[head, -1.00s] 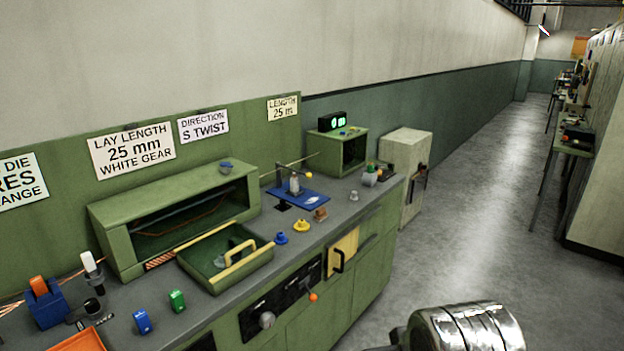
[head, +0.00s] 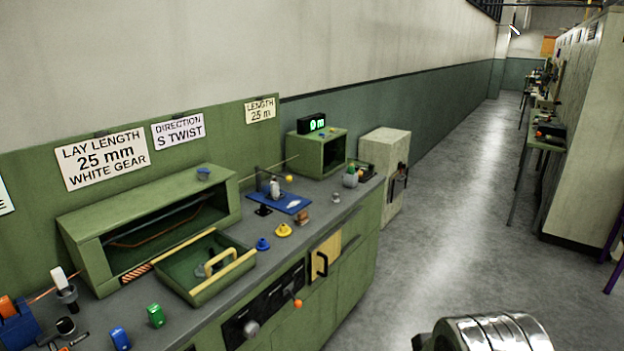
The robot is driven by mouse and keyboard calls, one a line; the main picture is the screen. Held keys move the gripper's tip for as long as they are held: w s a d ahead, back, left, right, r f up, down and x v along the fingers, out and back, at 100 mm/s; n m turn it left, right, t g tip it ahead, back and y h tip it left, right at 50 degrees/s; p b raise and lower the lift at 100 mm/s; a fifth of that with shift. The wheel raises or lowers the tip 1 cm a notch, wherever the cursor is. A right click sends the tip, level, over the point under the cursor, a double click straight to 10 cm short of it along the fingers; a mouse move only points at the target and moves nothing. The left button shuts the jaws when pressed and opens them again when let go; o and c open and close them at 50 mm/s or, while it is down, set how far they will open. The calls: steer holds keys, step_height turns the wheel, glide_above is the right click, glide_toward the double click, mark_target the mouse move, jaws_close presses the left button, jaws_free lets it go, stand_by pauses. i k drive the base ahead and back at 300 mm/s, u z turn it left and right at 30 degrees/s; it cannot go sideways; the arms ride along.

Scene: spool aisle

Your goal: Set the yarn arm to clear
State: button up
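A thin arm with a yellow ball end (head: 289,178) stands at the far end of the green bench, over a blue plate (head: 290,204) with a small pale bobbin-like piece (head: 275,189). It looks like the yarn arm, but I see no label or clear mark on it. A lever with an orange knob (head: 297,303) sticks out of the black panel (head: 262,314) on the bench front. A rounded metal part of my own arm shows at the bottom right. My gripper is not in view.
The grey benchtop (head: 228,277) holds a green tray (head: 190,270) with a yellow handle, blue and yellow knobs, and a blue and a green block. A pale cabinet (head: 384,170) stands past the bench. The floor (head: 440,230) to the right is clear.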

mark_target(289, 178)
steer(key=z, duration=1.15)
steer(key=i, duration=2.45)
steer(key=u, duration=0.95)
